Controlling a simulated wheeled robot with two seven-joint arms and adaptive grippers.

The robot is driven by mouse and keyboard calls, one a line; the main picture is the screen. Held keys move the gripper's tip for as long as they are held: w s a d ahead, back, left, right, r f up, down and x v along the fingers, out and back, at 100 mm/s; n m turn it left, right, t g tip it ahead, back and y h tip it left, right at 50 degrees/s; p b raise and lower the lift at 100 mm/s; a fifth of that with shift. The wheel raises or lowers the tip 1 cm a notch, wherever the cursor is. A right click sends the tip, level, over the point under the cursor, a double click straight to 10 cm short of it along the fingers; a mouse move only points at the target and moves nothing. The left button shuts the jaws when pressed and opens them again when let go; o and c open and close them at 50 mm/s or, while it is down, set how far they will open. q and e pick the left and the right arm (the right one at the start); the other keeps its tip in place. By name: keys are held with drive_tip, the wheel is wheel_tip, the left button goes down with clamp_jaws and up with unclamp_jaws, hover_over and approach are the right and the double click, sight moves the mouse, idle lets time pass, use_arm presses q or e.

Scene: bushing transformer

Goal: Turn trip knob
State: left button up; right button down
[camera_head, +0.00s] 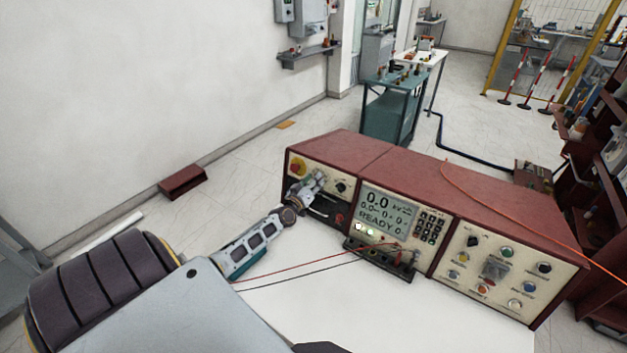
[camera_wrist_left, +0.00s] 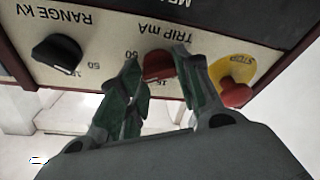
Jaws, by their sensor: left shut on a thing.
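The trip knob (camera_wrist_left: 157,64) is a red knob under the upside-down label "TRIP mA" in the left wrist view. My left gripper (camera_wrist_left: 164,70) has its green-padded fingers on either side of this knob and is shut on it. In the head view my left gripper (camera_head: 314,184) reaches the left part of the console (camera_head: 430,182) and hides the trip knob there. My right gripper is not in view.
A red stop button on a yellow plate (camera_wrist_left: 235,90) sits right beside the gripper's right finger in the wrist view. A black range knob (camera_wrist_left: 56,54) is to the left. Red and black leads (camera_head: 300,268) cross the white tabletop (camera_head: 400,320) before the console.

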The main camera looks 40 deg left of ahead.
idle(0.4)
use_arm(q)
drive_tip(key=o, duration=1)
drive_tip(key=shift+v, duration=6)
